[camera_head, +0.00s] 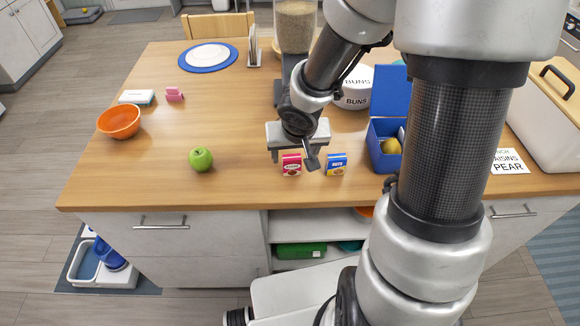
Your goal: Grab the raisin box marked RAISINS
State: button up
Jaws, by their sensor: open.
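Two small boxes stand side by side near the front edge of the wooden counter. One is a red-pink box (291,168) and the other a blue box (336,166). Both carry a pale label band, but the print is too small to read surely, so I cannot tell which says RAISINS. My gripper (293,157) is open and empty, pointing down over the red-pink box. Its fingers appear to either side of that box's top; whether they reach down beside it is unclear. The blue box is just right of the right finger.
A green apple (201,159) and orange bowl (119,122) are to the left. A blue open box (385,158) holding a yellow fruit stands right. A partly hidden card (509,161) shows "AISINS" and "PEAR".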

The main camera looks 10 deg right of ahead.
aim_at(292, 160)
jog(key=b+x, duration=0.1)
jog(key=x, duration=0.2)
jog(key=b+x, duration=0.1)
jog(key=x, duration=0.2)
jog(key=b+x, duration=0.1)
jog(key=x, duration=0.2)
jog(key=shift+w+b, duration=0.3)
jog(key=c, duration=1.2)
jog(key=shift+o, duration=0.2)
jog(key=shift+r, duration=0.1)
